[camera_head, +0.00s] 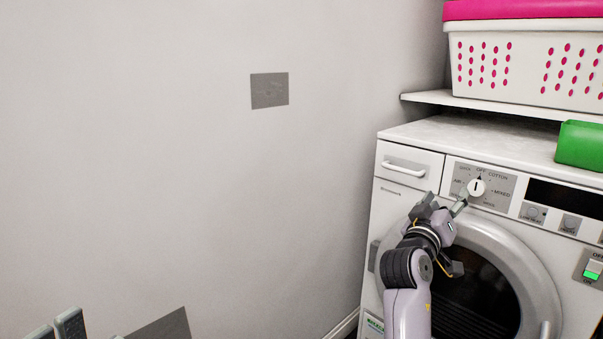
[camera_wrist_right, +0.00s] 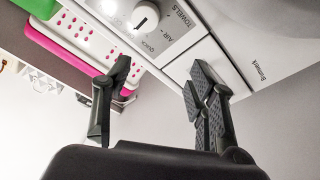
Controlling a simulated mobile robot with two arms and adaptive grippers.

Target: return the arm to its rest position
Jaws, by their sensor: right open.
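My right gripper (camera_head: 445,203) is open and empty in front of the white dryer (camera_head: 410,205), just below and left of its round program dial (camera_head: 476,187). In the right wrist view its two fingers (camera_wrist_right: 160,75) stand wide apart with nothing between them. The dial (camera_wrist_right: 145,16) shows there beyond the fingers, apart from them. My right arm comes up from the bottom and covers part of the dryer's round door (camera_head: 520,262). At the bottom left of the head view, grey blocks (camera_head: 69,323) look like the finger ends of my left gripper, mostly cut off by the frame.
A shelf (camera_head: 490,104) above the dryer bears a white basket (camera_head: 525,70) with a pink rim. A green box (camera_head: 580,145) stands on the dryer top. A drawer handle (camera_head: 404,168) sticks out left of the dial. The space before the left wall is clear.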

